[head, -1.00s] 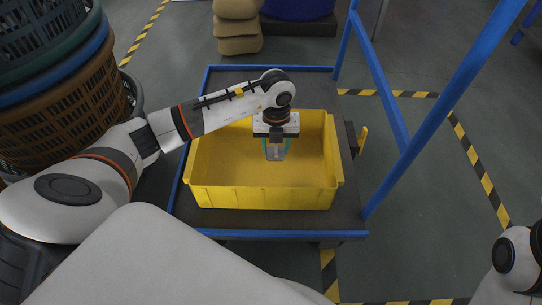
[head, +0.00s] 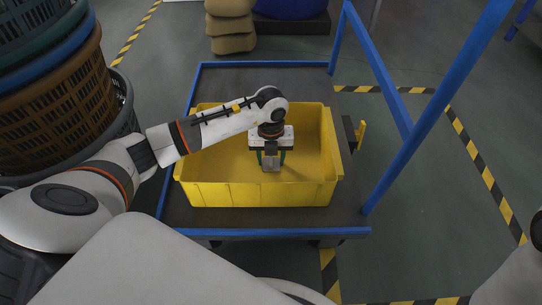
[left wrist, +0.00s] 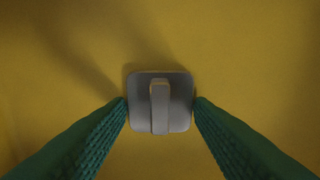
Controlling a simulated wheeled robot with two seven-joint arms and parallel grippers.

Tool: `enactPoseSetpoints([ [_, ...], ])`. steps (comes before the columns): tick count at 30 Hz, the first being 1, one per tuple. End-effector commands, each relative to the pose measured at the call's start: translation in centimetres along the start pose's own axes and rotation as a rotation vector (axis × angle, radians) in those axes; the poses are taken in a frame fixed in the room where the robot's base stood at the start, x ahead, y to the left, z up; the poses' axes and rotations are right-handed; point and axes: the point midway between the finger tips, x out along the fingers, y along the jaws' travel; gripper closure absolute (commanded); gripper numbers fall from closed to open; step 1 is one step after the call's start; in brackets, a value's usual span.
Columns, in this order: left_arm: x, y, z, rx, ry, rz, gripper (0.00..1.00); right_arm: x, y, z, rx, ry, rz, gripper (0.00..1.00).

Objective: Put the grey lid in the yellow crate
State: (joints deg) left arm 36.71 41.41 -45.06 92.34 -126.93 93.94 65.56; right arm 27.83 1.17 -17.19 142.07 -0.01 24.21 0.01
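The grey lid (left wrist: 177,103), a small rounded square with a raised bar handle, lies between my left gripper's green fingers in the left wrist view. The fingertips meet its left and right edges, so my left gripper (head: 271,160) appears shut on it. In the head view, the lid (head: 271,165) is inside the yellow crate (head: 210,194), low over its floor. I cannot tell whether it touches the floor. The crate shows no other contents. My right gripper is out of view; only part of my right arm shows at the lower right.
The crate stands on a dark cart (head: 230,78) with blue edges. A blue slanted frame (head: 410,130) rises at its right. Stacked baskets (head: 60,110) stand at the left, near my left arm. Sacks (head: 231,25) lie behind the cart.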

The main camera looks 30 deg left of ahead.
Motion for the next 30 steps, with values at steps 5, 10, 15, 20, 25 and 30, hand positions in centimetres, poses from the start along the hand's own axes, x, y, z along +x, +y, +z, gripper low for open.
enactPoseSetpoints([
  [5,0.0,0.0,0.0,0.001,0.0,0.0,0.33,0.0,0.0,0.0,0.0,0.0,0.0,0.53],
  [10,0.0,0.0,0.0,0.001,-0.001,0.0,0.33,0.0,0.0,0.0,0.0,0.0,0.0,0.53],
  [15,-1.1,0.0,0.0,0.001,0.0,0.0,0.33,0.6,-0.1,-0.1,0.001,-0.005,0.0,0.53],
  [20,-4.2,0.0,-0.1,0.002,0.003,0.001,0.33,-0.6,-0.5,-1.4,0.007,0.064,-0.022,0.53],
  [25,-8.0,0.0,-0.1,0.001,0.002,0.0,0.33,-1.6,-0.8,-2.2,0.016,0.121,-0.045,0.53],
  [30,-10.8,0.0,0.0,0.002,0.001,0.0,0.33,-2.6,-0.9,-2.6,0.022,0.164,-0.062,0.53],
])
